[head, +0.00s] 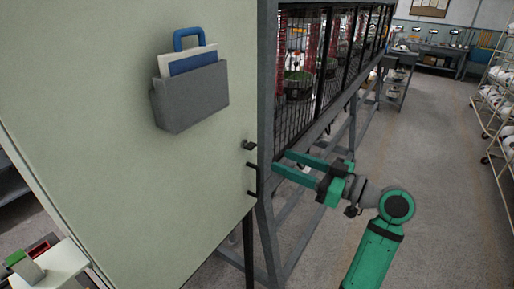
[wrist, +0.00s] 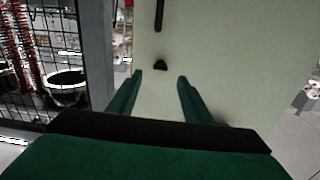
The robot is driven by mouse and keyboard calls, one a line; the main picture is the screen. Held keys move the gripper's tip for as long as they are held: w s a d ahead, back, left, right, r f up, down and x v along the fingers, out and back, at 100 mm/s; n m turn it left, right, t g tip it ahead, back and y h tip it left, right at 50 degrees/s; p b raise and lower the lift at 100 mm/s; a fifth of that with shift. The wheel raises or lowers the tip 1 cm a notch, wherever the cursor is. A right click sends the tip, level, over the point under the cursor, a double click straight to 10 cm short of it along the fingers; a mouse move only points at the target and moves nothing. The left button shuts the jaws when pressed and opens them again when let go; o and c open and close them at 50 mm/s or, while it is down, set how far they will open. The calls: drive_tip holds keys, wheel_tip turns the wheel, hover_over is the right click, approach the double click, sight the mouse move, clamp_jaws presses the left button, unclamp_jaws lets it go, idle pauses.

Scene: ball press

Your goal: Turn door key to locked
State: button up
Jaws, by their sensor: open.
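The door (head: 120,190) is a pale green panel filling the left of the head view. A small dark key (head: 249,145) sticks out near its right edge, above a black bar handle (head: 254,181). My gripper (head: 280,160) is open and empty, right of the key, its green fingers pointing left towards the door edge. In the wrist view the key (wrist: 160,65) shows just beyond and between the two fingertips (wrist: 160,76), apart from them. The handle (wrist: 159,14) lies above it there. Whether the key stands at locked is too small to tell.
A grey holder (head: 190,98) with papers and a blue-handled item hangs on the door. A grey-framed cage (head: 310,75) stands right of the door. A rack (head: 500,90) of white balls is at the far right. The aisle floor (head: 435,170) is clear.

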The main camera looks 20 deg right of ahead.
sight(254, 146)
drive_tip(key=shift+n, duration=0.3)
drive_tip(key=x, duration=0.6)
drive_tip(key=r+x, duration=0.1)
drive_tip(key=x, duration=0.3)
drive_tip(key=shift+r, duration=0.1)
drive_tip(key=c, duration=1.1)
drive_tip(key=shift+o, duration=0.2)
